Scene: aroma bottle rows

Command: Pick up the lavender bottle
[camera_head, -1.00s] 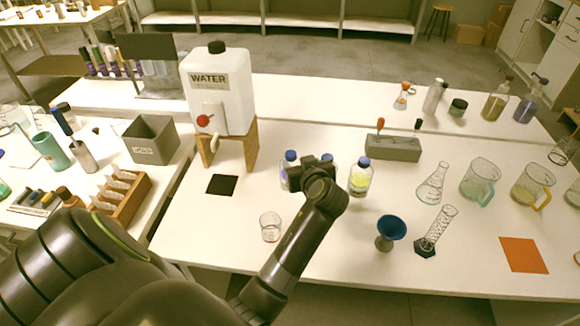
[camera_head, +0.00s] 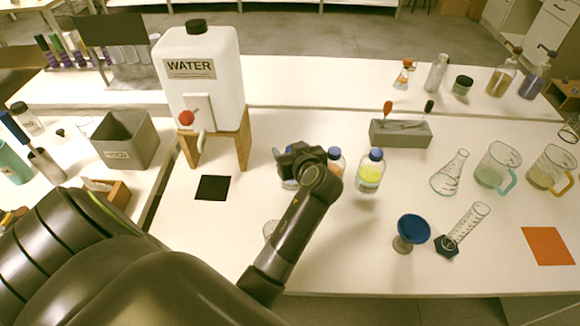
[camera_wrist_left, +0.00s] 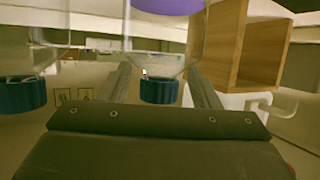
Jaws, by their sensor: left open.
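My left gripper (camera_head: 297,160) is over the row of blue-capped bottles on the white table. In the left wrist view, which looks upside down, its fingers (camera_wrist_left: 158,74) are open. A clear bottle with a blue cap and purple liquid, the lavender bottle (camera_wrist_left: 160,90), stands between or just beyond them; I cannot tell whether they touch it. In the head view the gripper hides most of this bottle (camera_head: 289,184). A blue-capped bottle with orange-looking contents (camera_head: 335,160) and one with yellow liquid (camera_head: 370,172) stand to the right. My right gripper is not in view.
The water tank (camera_head: 205,80) on its wooden stand is left of the bottles, with a black square (camera_head: 213,187) before it. A mostly hidden beaker (camera_head: 269,229) is near my forearm. A blue funnel (camera_head: 413,228), cylinder (camera_head: 465,228) and flask (camera_head: 449,172) stand right.

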